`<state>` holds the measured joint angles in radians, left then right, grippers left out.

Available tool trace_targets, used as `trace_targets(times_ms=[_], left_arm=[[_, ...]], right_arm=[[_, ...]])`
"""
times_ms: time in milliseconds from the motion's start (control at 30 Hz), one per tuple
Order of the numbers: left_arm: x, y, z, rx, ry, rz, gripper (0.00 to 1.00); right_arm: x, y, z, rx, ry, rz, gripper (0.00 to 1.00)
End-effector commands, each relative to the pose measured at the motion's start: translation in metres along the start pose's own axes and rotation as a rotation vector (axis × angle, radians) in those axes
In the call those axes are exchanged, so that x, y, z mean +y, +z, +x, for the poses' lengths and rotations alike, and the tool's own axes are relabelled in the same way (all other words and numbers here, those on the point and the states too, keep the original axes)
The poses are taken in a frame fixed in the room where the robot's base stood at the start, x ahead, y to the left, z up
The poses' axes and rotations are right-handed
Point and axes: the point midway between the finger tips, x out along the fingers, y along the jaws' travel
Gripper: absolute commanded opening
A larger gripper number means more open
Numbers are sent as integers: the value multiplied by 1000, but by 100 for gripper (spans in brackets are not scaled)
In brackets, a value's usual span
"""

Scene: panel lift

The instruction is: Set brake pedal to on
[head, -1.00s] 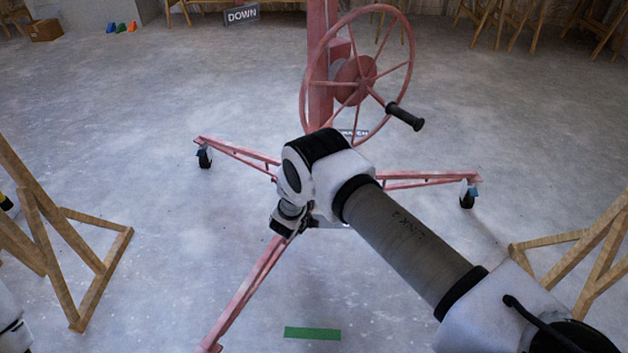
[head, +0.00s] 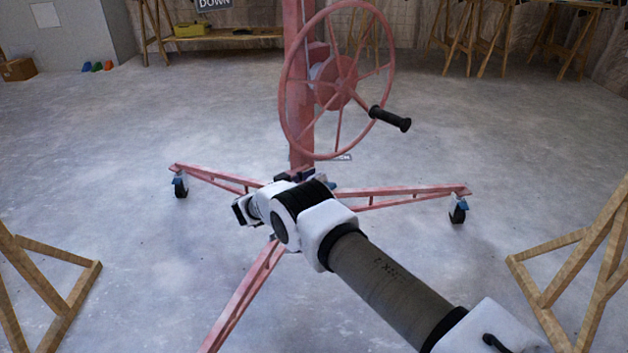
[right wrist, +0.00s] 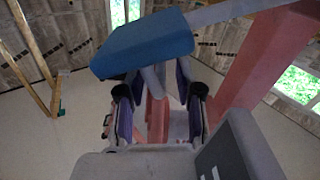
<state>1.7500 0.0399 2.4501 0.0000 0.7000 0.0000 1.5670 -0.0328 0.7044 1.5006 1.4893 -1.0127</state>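The red panel lift (head: 300,100) stands ahead on legs with casters. Small blue tabs show at the left caster (head: 180,181) and the right caster (head: 459,205). In the right wrist view a large blue pedal (right wrist: 145,45) is close, just above and beyond the fingertips of my right gripper (right wrist: 157,88). The fingers are apart, with a gap between them; I cannot tell whether they touch the pedal. In the head view my right wrist hides most of this gripper, near the foot of the lift's column. My left gripper is out of view.
The red handwheel (head: 337,80) with its black handle (head: 390,119) stands above my right arm. Wooden trestles stand at the left (head: 75,290) and right (head: 590,265). The floor around the lift is clear.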

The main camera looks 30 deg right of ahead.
Motion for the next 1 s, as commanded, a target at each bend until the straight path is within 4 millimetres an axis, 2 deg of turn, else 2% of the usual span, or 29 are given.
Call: trace_targets(times_ms=[267, 400, 767, 1000], left_arm=[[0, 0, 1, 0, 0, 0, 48], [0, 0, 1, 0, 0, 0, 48], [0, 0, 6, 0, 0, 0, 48], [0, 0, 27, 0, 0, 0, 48]], right_arm=[[0, 0, 6, 0, -2, 1, 35], [0, 0, 6, 0, -2, 1, 0], [-1, 2, 6, 0, -2, 13, 0], [-5, 16, 6, 0, -2, 91, 0]])
